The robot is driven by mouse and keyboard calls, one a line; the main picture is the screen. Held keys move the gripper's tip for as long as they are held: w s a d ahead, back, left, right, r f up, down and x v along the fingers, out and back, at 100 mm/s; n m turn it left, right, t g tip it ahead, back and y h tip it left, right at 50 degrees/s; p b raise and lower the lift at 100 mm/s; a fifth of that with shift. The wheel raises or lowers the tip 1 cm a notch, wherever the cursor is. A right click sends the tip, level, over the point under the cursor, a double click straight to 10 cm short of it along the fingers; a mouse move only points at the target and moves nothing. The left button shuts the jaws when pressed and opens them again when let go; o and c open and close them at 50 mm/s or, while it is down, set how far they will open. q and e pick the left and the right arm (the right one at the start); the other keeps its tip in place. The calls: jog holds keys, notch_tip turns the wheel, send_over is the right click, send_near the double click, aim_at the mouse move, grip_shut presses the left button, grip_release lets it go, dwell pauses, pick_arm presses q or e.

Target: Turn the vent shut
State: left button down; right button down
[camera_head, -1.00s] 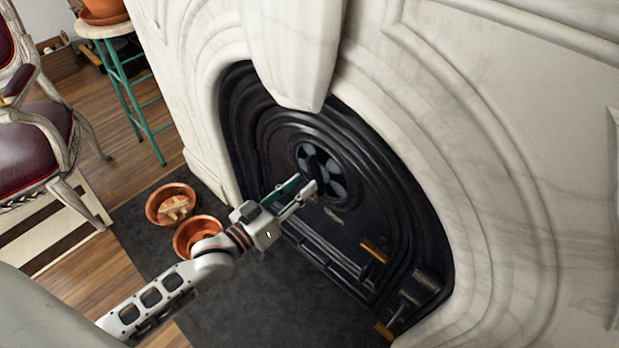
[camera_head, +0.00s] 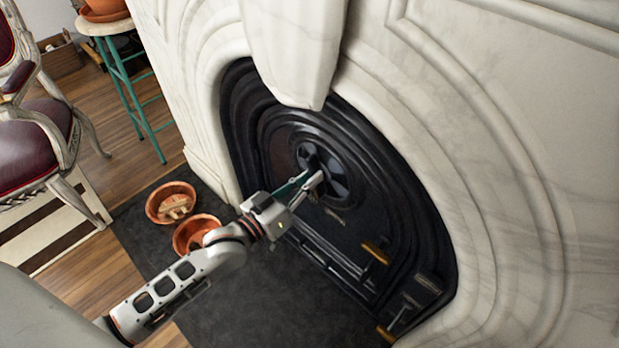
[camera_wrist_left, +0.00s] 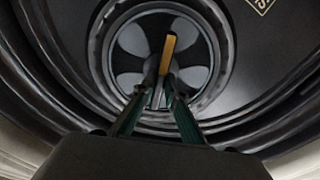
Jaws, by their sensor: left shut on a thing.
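The round vent (camera_head: 338,186) is set in the black arched iron fireplace cover. In the left wrist view the vent (camera_wrist_left: 131,39) shows pale grey petal shapes between dark parts; I cannot tell whether these are openings or plates. A brass-coloured handle (camera_wrist_left: 168,52) sticks out from its middle. My left gripper (camera_head: 317,179) is at the vent, shut on the handle. It also shows in the left wrist view (camera_wrist_left: 160,92), with both fingers close together at the handle's base. In the head view the gripper hides the handle and part of the vent. My right gripper is not in view.
A white marble surround (camera_head: 490,190) curves around the iron cover (camera_head: 390,200). Brass-handled pieces (camera_head: 376,252) stick out low on the right. Two terracotta bowls (camera_head: 172,203) sit on the dark hearth (camera_head: 270,310). A teal-legged stool (camera_head: 130,90) and a chair (camera_head: 35,135) stand left.

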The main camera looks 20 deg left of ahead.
pick_arm(q)
jog(key=shift+r+m, duration=0.15)
jog(key=shift+m, duration=0.15)
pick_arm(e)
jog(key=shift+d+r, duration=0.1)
pick_arm(q)
jog(key=m+p, duration=0.1)
jog(key=m, duration=0.2)
jog(key=m+p, duration=0.2)
jog(key=m, duration=0.1)
jog(key=shift+s+d+m+p, duration=0.1)
jog(key=shift+d+m+p, duration=0.1)
jog(key=shift+m+p, duration=0.1)
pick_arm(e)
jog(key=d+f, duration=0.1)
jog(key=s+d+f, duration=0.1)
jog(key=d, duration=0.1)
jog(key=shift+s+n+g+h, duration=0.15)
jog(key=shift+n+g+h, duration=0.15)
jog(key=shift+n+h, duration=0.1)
pick_arm(q)
jog(key=shift+f, duration=0.2)
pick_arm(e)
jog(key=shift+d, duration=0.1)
pick_arm(q)
jog(key=c, duration=2.1)
grip_release()
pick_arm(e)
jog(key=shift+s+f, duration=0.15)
